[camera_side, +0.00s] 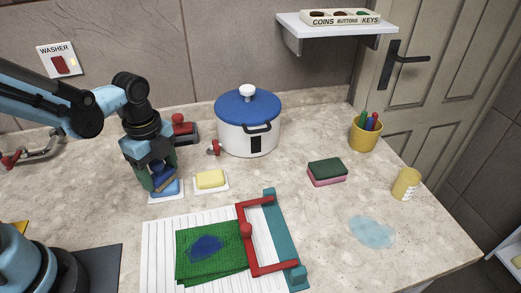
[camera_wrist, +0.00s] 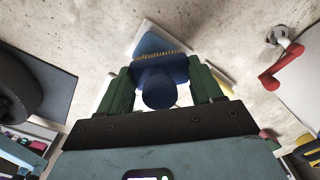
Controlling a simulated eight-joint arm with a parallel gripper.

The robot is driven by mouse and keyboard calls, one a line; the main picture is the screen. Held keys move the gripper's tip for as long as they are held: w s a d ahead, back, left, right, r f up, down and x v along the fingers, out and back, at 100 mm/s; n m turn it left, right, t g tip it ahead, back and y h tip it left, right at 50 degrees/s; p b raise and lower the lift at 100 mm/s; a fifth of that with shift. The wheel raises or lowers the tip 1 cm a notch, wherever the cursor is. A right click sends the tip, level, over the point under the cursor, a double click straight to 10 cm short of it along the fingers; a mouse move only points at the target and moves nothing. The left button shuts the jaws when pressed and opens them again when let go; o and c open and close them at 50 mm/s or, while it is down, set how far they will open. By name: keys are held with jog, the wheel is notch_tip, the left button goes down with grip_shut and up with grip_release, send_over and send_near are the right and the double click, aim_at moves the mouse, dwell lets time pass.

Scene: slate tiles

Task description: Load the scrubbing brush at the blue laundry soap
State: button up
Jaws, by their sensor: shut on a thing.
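My gripper (camera_side: 160,172) is shut on the scrubbing brush, whose handle (camera_wrist: 158,92) is a dark blue knob between the green fingers in the wrist view. The brush's tan bristles (camera_side: 165,183) point down at the blue laundry soap (camera_side: 167,190). The soap lies on a white dish and also shows beyond the bristles in the wrist view (camera_wrist: 150,43). The bristles are at or just above the soap; I cannot tell whether they touch. The brush partly hides the soap.
Yellow soap (camera_side: 210,179) lies on a dish to the right. In front, a green cloth (camera_side: 195,268) with a blue stain lies on a ribbed white board beneath a red clamp frame (camera_side: 247,230). A blue-lidded pot (camera_side: 235,139) stands behind. A sponge (camera_side: 327,172) and puddle (camera_side: 371,231) are right.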

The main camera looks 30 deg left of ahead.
aim_at(155, 161)
jog(key=shift+f, duration=0.4)
dwell(1.0)
jog(key=shift+r, duration=0.15)
jog(key=shift+r, duration=3.4)
jog(key=n, duration=0.1)
jog(key=r+n, duration=0.1)
jog(key=shift+w+a+r+n, duration=0.1)
jog(key=shift+w+n, duration=0.25)
jog(key=shift+n, duration=0.05)
notch_tip(155, 161, up, 7)
jog(key=w+n, duration=0.2)
jog(key=n, duration=1.3)
jog(key=shift+w+a+f, duration=0.2)
jog(key=shift+w+a, duration=0.05)
jog(key=shift+a, duration=0.2)
